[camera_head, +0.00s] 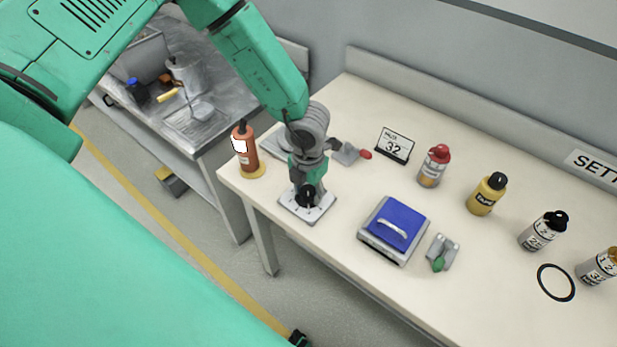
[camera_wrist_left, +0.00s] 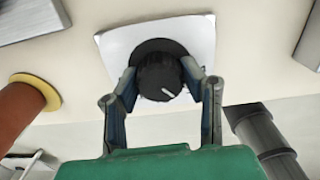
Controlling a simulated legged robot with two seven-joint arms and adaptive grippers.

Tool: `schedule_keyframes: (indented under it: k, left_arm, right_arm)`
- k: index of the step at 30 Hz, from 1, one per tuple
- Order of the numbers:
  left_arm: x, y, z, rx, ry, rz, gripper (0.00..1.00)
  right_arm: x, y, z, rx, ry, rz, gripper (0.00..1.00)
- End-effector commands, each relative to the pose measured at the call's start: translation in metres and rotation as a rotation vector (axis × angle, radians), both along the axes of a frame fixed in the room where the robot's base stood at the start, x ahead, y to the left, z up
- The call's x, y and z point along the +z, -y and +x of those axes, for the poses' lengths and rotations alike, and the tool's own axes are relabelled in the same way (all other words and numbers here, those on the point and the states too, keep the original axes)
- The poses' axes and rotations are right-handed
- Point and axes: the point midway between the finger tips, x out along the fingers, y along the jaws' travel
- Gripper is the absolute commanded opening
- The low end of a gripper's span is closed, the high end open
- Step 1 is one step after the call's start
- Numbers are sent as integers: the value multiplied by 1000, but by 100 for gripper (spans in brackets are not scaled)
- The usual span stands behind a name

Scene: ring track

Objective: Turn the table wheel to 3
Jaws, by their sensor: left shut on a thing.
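The table wheel is a black knob (camera_head: 306,196) on a white square plate (camera_head: 319,211) near the front left of the cream table. My left gripper (camera_head: 300,186) is over it, pointing down. In the left wrist view the knob (camera_wrist_left: 160,76) sits between the two fingers of the left gripper (camera_wrist_left: 164,88), which is shut on it. A white pointer line on the knob points to the lower right in that view. The numbers on the plate are not readable. My right gripper is not in view.
An orange bottle (camera_head: 245,150) stands close left of the gripper. A blue-topped box (camera_head: 395,226) lies to the right. Several bottles and a black ring (camera_head: 556,282) are farther right. A metal side table (camera_head: 212,128) stands left.

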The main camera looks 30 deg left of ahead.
Motion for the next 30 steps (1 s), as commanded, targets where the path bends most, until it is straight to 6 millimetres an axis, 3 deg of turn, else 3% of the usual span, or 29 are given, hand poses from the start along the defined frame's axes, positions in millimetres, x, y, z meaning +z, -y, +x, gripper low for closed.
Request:
schedule_keyframes:
  k: [10, 11, 12, 23, 30]
  left_arm:
    - [3, -1, 6, 2, 14, 0, 7]
    - [3, -1, 6, 2, 14, 0, 43]
    - [3, -1, 6, 3, 14, 0, 56]
    - [4, 0, 2, 2, 7, 0, 56]
    - [40, -1, 4, 3, 11, -1, 56]
  right_arm:
    - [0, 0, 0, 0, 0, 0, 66]
    - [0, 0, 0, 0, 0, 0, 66]
    - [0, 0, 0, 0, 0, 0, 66]
    - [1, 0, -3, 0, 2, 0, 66]
    - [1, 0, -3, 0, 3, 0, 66]
